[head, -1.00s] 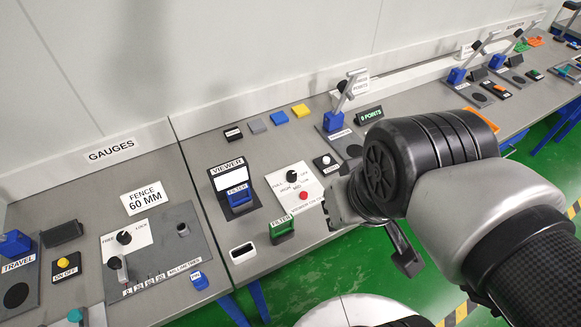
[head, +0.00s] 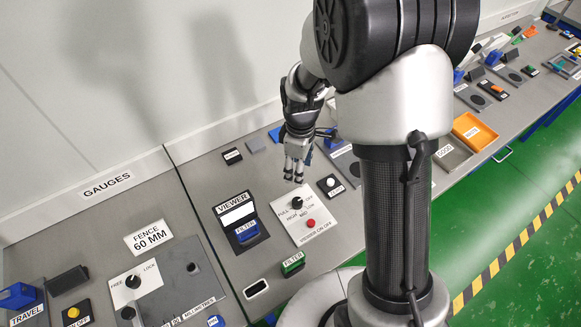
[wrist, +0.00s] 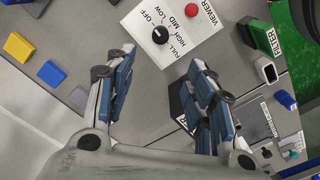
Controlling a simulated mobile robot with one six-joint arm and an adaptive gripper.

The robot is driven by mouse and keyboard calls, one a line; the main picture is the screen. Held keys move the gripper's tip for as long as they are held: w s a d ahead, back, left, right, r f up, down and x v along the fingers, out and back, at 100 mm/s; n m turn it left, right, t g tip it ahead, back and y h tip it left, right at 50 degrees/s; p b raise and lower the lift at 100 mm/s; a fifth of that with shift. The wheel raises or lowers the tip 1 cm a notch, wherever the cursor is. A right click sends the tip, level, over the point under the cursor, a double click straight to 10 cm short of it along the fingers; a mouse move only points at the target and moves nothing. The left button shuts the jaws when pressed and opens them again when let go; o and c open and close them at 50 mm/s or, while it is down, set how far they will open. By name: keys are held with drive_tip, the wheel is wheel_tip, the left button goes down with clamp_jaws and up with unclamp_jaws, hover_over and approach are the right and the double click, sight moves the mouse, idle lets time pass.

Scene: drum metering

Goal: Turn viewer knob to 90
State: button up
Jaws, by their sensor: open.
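The viewer knob (head: 297,203) is a round black dial on a white plate marked FULL, HIGH, MID, LOW and OFF. It shows in the wrist view (wrist: 160,34), beyond my fingertips and roughly between their lines. The mark it points at is too small to read surely. My gripper (head: 294,172) is open and empty, with fingers pointing down above the console just behind the knob plate. In the wrist view, its two blue-padded fingers (wrist: 162,72) stand well apart, with no contact with the knob visible. The viewer (head: 238,214) is left of the knob.
A red button (head: 311,222) sits on the same plate, and a white button (head: 331,182) is to its right. A blue filter (head: 246,231) sits in the viewer, and a green filter (head: 292,264) lies in front. A gauges panel is further left.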

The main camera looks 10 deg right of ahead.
sight(297, 201)
wheel_tip(297, 201, down, 18)
drive_tip(key=b, duration=0.3)
drive_tip(key=shift+r, duration=0.2)
drive_tip(key=c, duration=1.1)
drive_tip(key=shift+o, duration=0.2)
